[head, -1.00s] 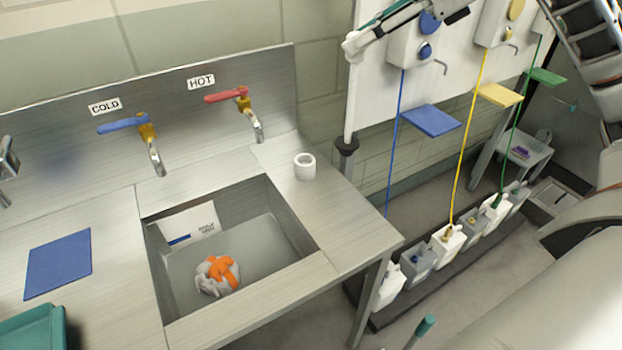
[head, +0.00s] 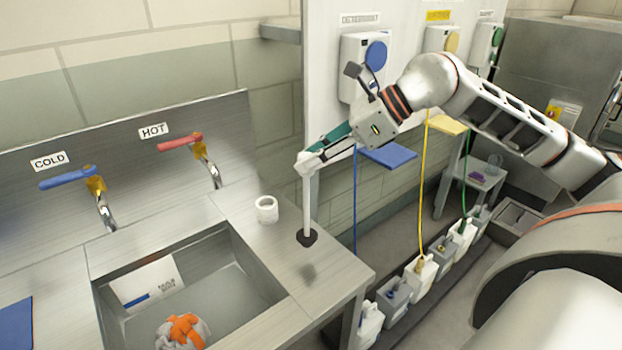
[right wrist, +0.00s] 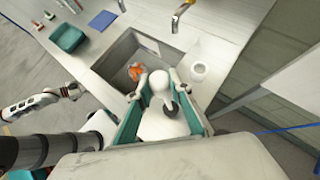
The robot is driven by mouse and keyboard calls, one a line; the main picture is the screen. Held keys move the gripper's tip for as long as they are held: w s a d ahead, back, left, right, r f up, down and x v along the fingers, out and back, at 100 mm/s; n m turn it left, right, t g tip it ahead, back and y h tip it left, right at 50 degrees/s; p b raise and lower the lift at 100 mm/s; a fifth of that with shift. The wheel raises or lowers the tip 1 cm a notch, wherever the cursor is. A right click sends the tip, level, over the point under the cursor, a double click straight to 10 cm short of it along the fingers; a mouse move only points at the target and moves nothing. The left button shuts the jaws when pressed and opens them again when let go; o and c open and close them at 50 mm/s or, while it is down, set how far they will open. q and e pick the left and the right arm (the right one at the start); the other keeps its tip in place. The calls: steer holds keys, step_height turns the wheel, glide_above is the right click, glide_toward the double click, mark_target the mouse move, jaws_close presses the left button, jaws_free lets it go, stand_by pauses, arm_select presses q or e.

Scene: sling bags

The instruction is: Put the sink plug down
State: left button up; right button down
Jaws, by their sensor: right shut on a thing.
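The sink plug (head: 307,205) is a white upright pipe with a dark foot. My right gripper (head: 309,160) is shut on its top end. The plug hangs upright over the counter right of the sink, its foot seemingly just above the surface, with a shadow below it. In the right wrist view the white plug (right wrist: 159,82) sits between the teal fingers, its dark foot partly hidden. My left arm shows at the left of that view, its gripper (right wrist: 73,91) too small to read.
The sink (head: 220,275) holds an orange and grey bundle (head: 184,332) and a white labelled card (head: 148,280). A white ring (head: 267,209) stands on the counter, left of the plug. Blue and red taps are behind. Bare counter lies under the plug, near the right edge.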

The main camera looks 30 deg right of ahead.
mark_target(312, 174)
steer(key=shift+f, duration=2.05)
arm_select(q)
steer(key=shift+s+a+f, duration=0.1)
steer(key=shift+s+f, duration=0.2)
steer(key=shift+f, duration=0.3)
steer(key=shift+b, duration=0.3)
arm_select(e)
steer(key=c, duration=1.8)
jaws_free()
steer(key=shift+f, duration=0.1)
steer(key=shift+d, duration=0.1)
